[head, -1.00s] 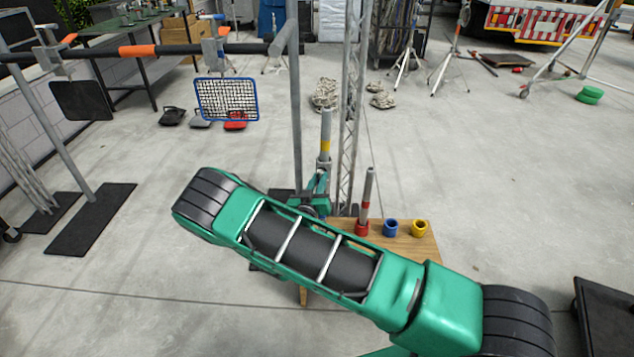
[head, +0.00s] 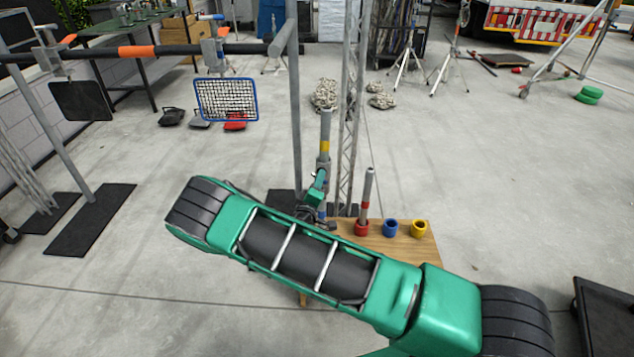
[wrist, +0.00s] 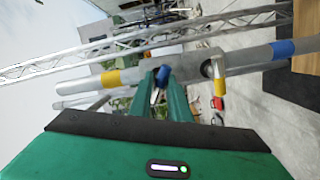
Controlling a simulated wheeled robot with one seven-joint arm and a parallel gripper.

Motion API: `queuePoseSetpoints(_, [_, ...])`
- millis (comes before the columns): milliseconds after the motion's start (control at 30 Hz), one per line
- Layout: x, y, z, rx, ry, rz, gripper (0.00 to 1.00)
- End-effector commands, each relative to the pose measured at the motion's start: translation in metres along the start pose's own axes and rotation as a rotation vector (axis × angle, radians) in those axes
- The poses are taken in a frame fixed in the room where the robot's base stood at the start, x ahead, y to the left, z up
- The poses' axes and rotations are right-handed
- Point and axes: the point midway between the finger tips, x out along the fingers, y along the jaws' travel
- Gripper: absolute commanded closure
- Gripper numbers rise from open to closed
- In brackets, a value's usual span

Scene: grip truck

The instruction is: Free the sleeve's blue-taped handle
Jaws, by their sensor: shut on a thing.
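A grey pole with a yellow band (head: 324,146) stands upright behind my arm; in the wrist view it lies across the picture, with a yellow band (wrist: 110,78) and a blue band (wrist: 283,49). A grey sleeve (wrist: 188,70) sits around it. The sleeve's blue-taped handle (wrist: 163,74) sticks out towards me, between my fingertips. A yellow-taped handle (wrist: 219,86) sits farther right on the sleeve, outside my fingers. My gripper (wrist: 168,88) is shut on the blue-taped handle. In the head view my gripper (head: 320,178) is small beside the sleeve, and its fingertips are hard to make out.
A lattice truss (head: 350,110) and a grey upright (head: 298,120) stand close to the pole.

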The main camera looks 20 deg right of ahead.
Motion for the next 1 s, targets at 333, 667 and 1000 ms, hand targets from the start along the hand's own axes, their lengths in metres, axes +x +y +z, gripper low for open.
queuePoseSetpoints(333, [-0.0019, -0.0026, -0.0055, -0.302, 0.012, -0.007, 1.00])
queuePoseSetpoints(667, [-0.0019, -0.0029, -0.0051, -0.491, 0.012, -0.008, 1.00])
queuePoseSetpoints(1000, [-0.0019, -0.0032, -0.0040, -0.558, 0.010, -0.009, 1.00])
